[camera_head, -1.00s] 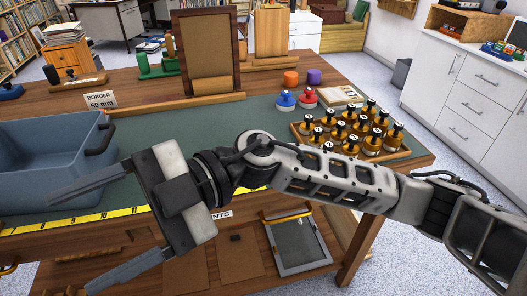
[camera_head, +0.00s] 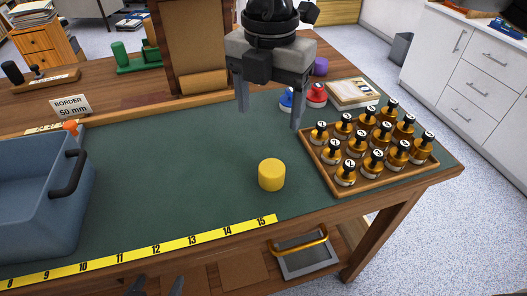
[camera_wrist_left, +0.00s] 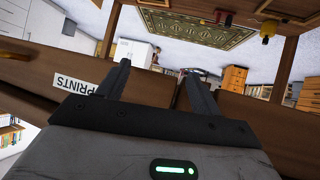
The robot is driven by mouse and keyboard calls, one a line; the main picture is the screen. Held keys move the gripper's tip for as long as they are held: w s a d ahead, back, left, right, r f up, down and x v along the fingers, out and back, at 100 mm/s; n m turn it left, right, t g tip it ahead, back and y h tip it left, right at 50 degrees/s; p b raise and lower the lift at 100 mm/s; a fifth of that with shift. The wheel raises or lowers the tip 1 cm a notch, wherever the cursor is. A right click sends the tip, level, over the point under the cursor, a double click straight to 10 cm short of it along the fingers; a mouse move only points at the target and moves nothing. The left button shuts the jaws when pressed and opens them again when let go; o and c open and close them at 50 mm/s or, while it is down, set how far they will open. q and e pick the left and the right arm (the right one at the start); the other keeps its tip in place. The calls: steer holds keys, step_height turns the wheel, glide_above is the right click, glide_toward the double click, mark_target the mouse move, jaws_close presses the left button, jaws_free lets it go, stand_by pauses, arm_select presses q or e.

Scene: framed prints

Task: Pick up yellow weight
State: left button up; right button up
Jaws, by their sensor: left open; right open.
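The yellow weight (camera_head: 272,175) is a short plain cylinder standing upright on the green mat (camera_head: 190,180), near the mat's front right. My right gripper (camera_head: 270,118) hangs from the top of the head view with its fingers pointing down. It is open and empty, and its fingertips appear just above and behind the weight in the picture, apart from it. My left gripper (camera_head: 156,286) shows only as dark tips at the bottom edge, in front of the table. In the left wrist view its fingers (camera_wrist_left: 155,80) are spread with nothing between them, near the PRINTS label (camera_wrist_left: 75,84).
A wooden tray (camera_head: 318,168) of several black-topped amber bottles stands right of the weight. A blue-grey bin (camera_head: 35,195) stands at left. A yellow ruler strip (camera_head: 170,245) runs along the front edge. Blue and red knobbed pieces (camera_head: 316,95) stand behind. The mat's middle is clear.

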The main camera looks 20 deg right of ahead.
mark_target(272, 167)
steer(key=f, duration=0.5)
steer(key=f+p, duration=0.1)
steer(key=f, duration=0.4)
steer(key=shift+s+f, duration=0.2)
steer(key=shift+f, duration=0.05)
steer(key=shift+d+f+p, duration=0.2)
steer(key=shift+f+p, duration=0.1)
steer(key=shift+f, duration=1)
steer(key=shift+d+f+p, duration=0.15)
steer(key=shift+f+p, duration=0.15)
steer(key=shift+f, duration=1)
steer(key=c, duration=1.5)
steer(key=shift+r, duration=0.1)
